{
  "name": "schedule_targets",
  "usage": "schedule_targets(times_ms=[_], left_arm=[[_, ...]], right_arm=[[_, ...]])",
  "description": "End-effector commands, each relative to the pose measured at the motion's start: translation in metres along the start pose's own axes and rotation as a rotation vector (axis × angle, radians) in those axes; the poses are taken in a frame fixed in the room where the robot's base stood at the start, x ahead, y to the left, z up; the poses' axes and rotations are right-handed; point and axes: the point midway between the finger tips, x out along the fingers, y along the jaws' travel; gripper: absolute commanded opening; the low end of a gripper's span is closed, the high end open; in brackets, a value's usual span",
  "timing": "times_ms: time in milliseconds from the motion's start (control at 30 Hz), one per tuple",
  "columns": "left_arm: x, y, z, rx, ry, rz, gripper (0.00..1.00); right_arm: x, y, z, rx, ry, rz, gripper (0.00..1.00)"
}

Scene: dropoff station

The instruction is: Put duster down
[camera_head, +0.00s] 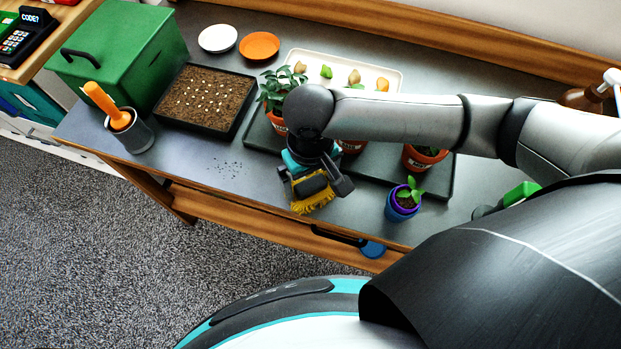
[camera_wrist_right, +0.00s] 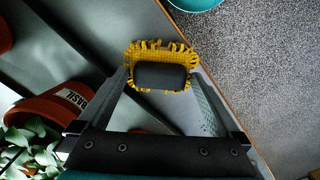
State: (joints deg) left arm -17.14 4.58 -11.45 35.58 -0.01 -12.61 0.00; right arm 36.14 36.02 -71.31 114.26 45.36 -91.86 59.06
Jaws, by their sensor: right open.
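The duster has yellow bristles (camera_head: 314,203) and a dark block-shaped handle. It is at the front edge of the grey worktop (camera_head: 232,170), below my right gripper (camera_head: 316,186). In the right wrist view the duster (camera_wrist_right: 160,76) lies between the tips of the fingers of my right gripper (camera_wrist_right: 163,82). The fingers are spread apart, with the dark block between them. I cannot tell whether they touch it. My left gripper is not in view.
A black seed tray (camera_head: 205,98), a grey cup (camera_head: 130,132) with an orange-handled tool and a green box (camera_head: 125,50) stand to the left. Potted plants on a dark tray lie behind my right arm. A small purple-blue pot (camera_head: 402,204) stands to the right. Dark crumbs lie on the worktop.

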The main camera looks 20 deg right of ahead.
Motion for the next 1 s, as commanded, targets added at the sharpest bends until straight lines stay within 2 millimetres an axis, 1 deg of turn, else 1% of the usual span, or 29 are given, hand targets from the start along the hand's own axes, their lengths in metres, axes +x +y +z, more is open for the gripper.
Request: schedule_targets(times_ms=[300,400,500,600,700,1000], left_arm=[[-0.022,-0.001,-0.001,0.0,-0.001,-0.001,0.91],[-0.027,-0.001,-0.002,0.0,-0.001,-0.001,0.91],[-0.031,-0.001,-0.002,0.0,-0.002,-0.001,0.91],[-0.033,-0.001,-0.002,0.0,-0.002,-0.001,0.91],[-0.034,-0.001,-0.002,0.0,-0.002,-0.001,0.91],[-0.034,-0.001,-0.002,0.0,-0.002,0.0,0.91]], right_arm=[[-0.068,-0.001,-0.001,-0.001,0.004,-0.003,1.0],[-0.088,-0.001,-0.001,0.001,0.004,-0.003,1.0],[-0.103,-0.001,-0.001,0.0,0.003,-0.003,1.0],[-0.112,-0.001,-0.001,0.0,0.001,-0.002,1.0],[-0.117,0.0,-0.001,0.001,0.001,-0.001,1.0],[-0.117,0.0,0.0,0.001,0.0,-0.001,1.0]])
